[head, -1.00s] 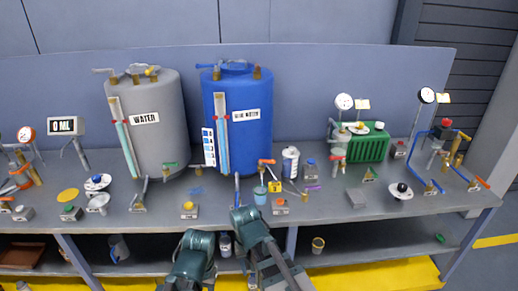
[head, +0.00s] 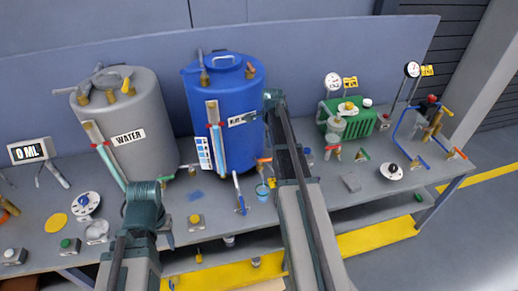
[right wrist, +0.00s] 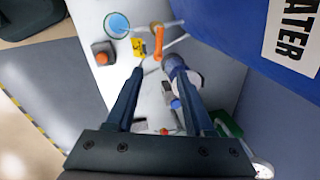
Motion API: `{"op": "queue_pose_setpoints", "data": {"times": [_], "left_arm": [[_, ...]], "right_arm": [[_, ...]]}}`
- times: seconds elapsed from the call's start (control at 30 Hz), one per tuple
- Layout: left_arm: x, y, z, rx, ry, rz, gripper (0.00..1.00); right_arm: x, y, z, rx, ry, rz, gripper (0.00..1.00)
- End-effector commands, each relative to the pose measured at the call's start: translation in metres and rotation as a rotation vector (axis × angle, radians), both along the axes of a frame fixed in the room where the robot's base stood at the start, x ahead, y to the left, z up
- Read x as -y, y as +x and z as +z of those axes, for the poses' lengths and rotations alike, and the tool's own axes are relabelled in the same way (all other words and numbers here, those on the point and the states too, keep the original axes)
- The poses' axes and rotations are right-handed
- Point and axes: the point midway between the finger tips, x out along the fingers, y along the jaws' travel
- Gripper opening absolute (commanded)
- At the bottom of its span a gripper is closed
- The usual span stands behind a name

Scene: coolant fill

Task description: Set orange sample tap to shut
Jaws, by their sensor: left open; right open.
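A tap with an orange handle (head: 264,160) stands at the foot of the blue tank (head: 222,112), above a small light-blue cup (head: 262,191). In the right wrist view the orange handle (right wrist: 158,42) lies beyond my right gripper (right wrist: 160,72), roughly in line with the gap between its fingers. The gripper is open and does not appear to touch the handle. My left gripper (head: 143,202) is over the front left of the bench, fingers not clearly seen.
A button box (right wrist: 102,54), a yellow tag (right wrist: 138,46) and a blue-and-white cylinder (right wrist: 180,75) crowd around the orange handle. Other orange-handled taps (head: 458,153) are along the bench.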

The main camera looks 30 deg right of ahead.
Motion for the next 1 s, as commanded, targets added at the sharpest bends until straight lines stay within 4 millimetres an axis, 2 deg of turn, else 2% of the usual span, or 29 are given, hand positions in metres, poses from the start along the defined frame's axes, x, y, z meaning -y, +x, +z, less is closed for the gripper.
{"op": "queue_pose_setpoints", "data": {"times": [0.37, 1.0], "left_arm": [[0.000, 0.000, -0.016, 0.001, 0.000, 0.001, 0.50], [0.000, 0.000, -0.102, 0.001, 0.002, -0.012, 0.50]], "right_arm": [[0.000, 0.002, -0.016, -0.001, 0.000, 0.003, 0.53], [0.006, 0.017, -0.102, -0.001, 0.000, 0.004, 0.53]]}}
